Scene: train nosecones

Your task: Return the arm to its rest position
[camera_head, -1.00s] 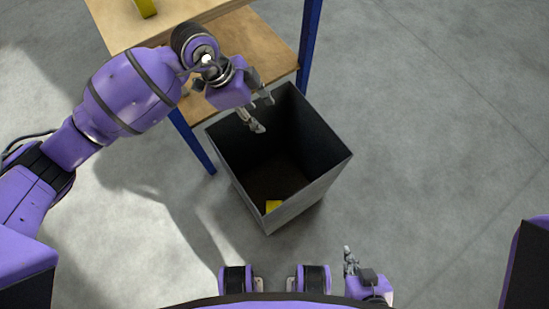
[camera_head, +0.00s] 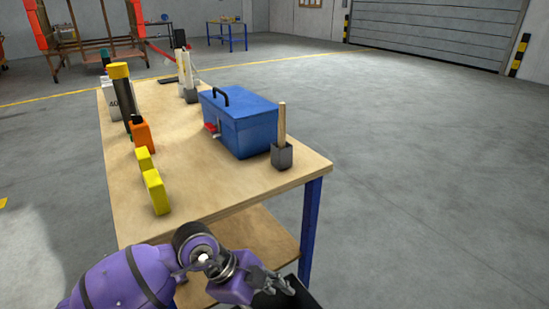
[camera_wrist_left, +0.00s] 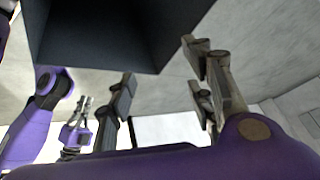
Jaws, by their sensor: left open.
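My left arm shows at the bottom of the head view. Its left gripper (camera_head: 270,281) is beside the dark bin (camera_head: 292,299), of which only a small part shows at the lower edge. In the left wrist view, the gripper's two fingers (camera_wrist_left: 160,65) are spread apart with nothing between them. The dark bin wall (camera_wrist_left: 120,30) fills the upper left there, close to the fingers. My right gripper (camera_wrist_left: 80,120) is small at the left of the wrist view, and its jaw state is unclear. It is outside the head view.
A wooden table (camera_head: 225,185) with blue legs stands ahead. It holds yellow blocks (camera_head: 157,192), an orange item (camera_head: 143,135), a blue toolbox (camera_head: 240,120) and a grey holder with a wooden handle (camera_head: 282,155). Open grey floor (camera_head: 430,180) lies to the right.

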